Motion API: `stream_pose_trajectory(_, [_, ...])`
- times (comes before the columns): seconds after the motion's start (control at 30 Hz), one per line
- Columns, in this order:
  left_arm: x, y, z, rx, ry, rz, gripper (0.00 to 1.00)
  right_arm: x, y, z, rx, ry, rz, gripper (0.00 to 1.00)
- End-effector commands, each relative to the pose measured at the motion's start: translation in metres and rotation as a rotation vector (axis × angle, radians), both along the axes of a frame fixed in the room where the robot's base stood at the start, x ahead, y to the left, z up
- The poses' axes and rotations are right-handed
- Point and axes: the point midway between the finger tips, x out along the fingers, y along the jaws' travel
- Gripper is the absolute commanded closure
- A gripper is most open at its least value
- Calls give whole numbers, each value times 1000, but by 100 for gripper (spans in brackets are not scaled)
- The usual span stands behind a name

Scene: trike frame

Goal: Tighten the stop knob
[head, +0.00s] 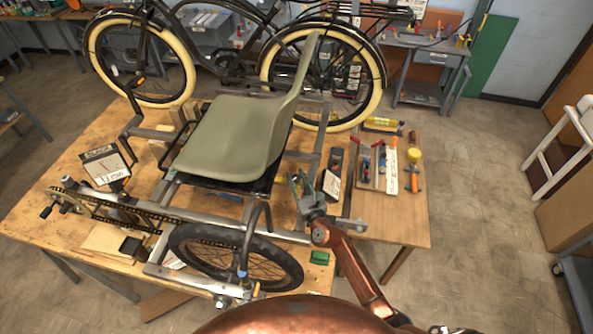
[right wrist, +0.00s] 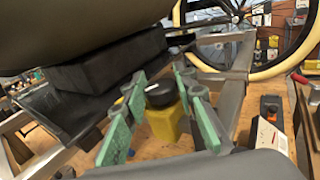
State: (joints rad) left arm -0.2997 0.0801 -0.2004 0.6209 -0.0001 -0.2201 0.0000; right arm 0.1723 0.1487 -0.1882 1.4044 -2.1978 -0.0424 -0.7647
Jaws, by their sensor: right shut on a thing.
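The stop knob (right wrist: 160,93) is a black round cap in the right wrist view, just above a yellow block-like part (right wrist: 163,124). My right gripper (right wrist: 161,88) has its green fingers on either side of the knob and is shut on it. In the head view my right gripper (head: 297,184) is at the right side of the trike frame, beside the green seat (head: 225,137). The knob is too small or hidden to make out in the head view. My left gripper is not in view.
The seat and its black base (right wrist: 103,77) hang close to my right gripper. Frame tubes (right wrist: 234,85) run close by on the right. A wheel (head: 235,255) lies at the table's front. Tools rest on a board (head: 367,187) on the right. A bicycle stands behind.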

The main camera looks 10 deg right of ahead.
Motion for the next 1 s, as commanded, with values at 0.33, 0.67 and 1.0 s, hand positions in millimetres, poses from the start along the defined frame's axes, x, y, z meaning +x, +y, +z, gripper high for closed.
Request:
stream_pose_trajectory(0.33, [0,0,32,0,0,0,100,0,2,2,5,3,-172,98])
stream_pose_trajectory(0.67, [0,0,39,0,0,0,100,0,2,0,1,1,-285,98])
stream_pose_trajectory(1.0, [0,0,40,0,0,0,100,0,1,0,0,0,-304,98])
